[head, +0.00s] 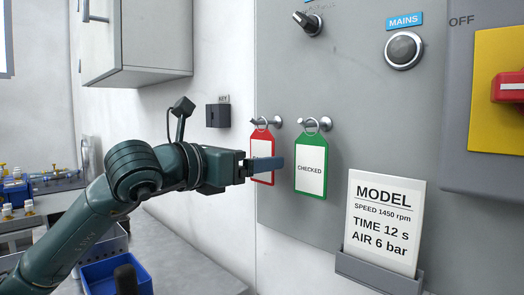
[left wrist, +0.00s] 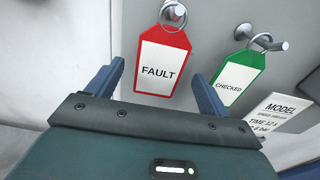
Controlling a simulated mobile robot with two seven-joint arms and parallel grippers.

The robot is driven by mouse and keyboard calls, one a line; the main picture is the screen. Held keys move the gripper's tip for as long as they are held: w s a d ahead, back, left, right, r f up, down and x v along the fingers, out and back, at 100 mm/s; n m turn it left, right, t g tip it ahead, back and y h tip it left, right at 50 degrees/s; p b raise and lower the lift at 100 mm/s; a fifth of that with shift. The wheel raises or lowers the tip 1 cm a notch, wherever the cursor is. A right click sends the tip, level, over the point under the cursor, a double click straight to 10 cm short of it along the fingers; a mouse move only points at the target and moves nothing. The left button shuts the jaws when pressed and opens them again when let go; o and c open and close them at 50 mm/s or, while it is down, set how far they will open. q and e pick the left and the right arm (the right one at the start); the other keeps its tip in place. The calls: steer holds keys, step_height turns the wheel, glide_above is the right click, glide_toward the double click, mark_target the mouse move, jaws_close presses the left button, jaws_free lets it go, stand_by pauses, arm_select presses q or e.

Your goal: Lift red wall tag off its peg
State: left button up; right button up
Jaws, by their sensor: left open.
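The red wall tag (head: 261,142) hangs by its ring from a peg (head: 276,122) on the grey panel. In the left wrist view the red tag (left wrist: 163,62) reads FAULT and hangs ahead of my gripper, between the lines of its two fingers. My left gripper (head: 270,163) is open and empty, and in the head view its finger covers part of the tag. Both fingers show in the left wrist view (left wrist: 160,82). I cannot tell how far the tag is from the fingertips.
A green CHECKED tag (head: 311,163) hangs on a second peg (head: 326,123) just right of the red one. A MODEL card (head: 384,222) stands in a holder below right. A small dark key box (head: 218,115) is on the wall to the left. A blue bin (head: 118,274) stands below.

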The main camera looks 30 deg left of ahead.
arm_select(q)
steer(key=shift+x, duration=0.8)
steer(key=shift+c, duration=0.2)
steer(key=c, duration=1.3)
